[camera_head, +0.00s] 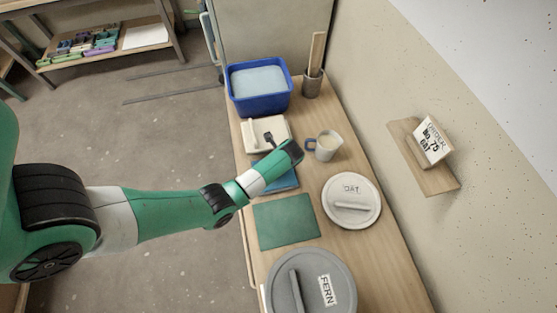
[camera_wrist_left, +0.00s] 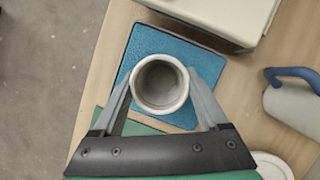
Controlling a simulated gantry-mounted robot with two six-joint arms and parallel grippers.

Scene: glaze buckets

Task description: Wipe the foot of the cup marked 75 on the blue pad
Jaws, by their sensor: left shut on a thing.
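My left gripper (camera_head: 289,153) is over the blue pad (camera_head: 285,182) in the head view. In the left wrist view its two fingers (camera_wrist_left: 161,98) are shut on a pale grey cup (camera_wrist_left: 160,84), seen from above with its round mouth up. The cup is over the blue pad (camera_wrist_left: 206,66), which shows around it; whether its foot touches the pad cannot be told. No number shows on the cup, and the head view hides it behind the gripper. My right gripper is in neither view.
A mug (camera_head: 327,147) with a blue handle stands right of the gripper. A green mat (camera_head: 285,222), OAT lid (camera_head: 367,190) and FERN lid (camera_head: 335,265) lie in front. A wall shelf holds a No. 75 OAT card (camera_head: 432,141).

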